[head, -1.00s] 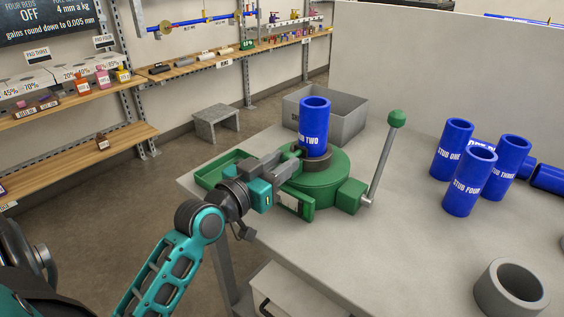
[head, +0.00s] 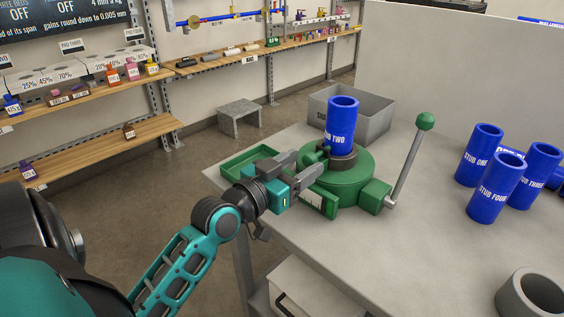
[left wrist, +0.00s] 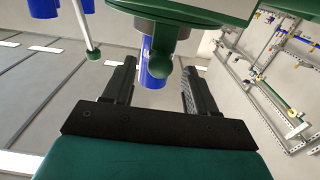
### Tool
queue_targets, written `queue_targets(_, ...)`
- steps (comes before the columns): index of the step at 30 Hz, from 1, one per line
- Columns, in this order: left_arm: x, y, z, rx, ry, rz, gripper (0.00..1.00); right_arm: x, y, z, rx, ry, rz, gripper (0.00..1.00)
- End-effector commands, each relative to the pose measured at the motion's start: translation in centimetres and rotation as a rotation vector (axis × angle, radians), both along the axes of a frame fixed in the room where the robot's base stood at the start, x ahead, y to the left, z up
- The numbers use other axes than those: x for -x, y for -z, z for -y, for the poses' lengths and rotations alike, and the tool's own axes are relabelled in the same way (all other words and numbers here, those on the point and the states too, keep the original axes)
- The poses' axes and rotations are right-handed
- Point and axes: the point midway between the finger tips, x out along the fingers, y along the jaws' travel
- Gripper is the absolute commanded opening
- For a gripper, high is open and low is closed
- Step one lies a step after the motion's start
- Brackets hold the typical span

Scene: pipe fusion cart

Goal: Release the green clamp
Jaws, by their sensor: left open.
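The green clamp (head: 345,188) stands on the grey table with the blue pipe stub two (head: 342,122) upright in it. Its long lever with a green knob (head: 425,121) leans up to the right. My left gripper (head: 310,165) is open at the clamp's left side. In the left wrist view, a round green knob (left wrist: 173,71) of the clamp lies in line with the gap between the open fingers (left wrist: 158,66); I cannot tell whether they touch it. The blue pipe (left wrist: 152,66) shows behind the knob. My right gripper is out of view.
Several blue stubs, such as stub four (head: 496,188), stand on the right of the table. A grey ring (head: 530,298) lies at the front right. A grey bin (head: 372,125) is behind the clamp, and a green tray (head: 250,163) is to its left.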

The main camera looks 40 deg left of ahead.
Motion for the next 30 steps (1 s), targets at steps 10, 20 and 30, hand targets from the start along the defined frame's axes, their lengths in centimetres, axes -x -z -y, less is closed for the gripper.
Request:
queue_targets(10,4.8,0.2,-0.4,-0.003,0.001,-0.005,0.57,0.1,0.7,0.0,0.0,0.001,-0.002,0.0)
queue_targets(20,9.6,0.2,-0.7,-0.001,0.001,-0.005,0.57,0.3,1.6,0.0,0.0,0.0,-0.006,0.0)
queue_targets(30,12.3,0.1,-0.9,0.0,0.001,-0.003,0.57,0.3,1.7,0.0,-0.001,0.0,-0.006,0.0)
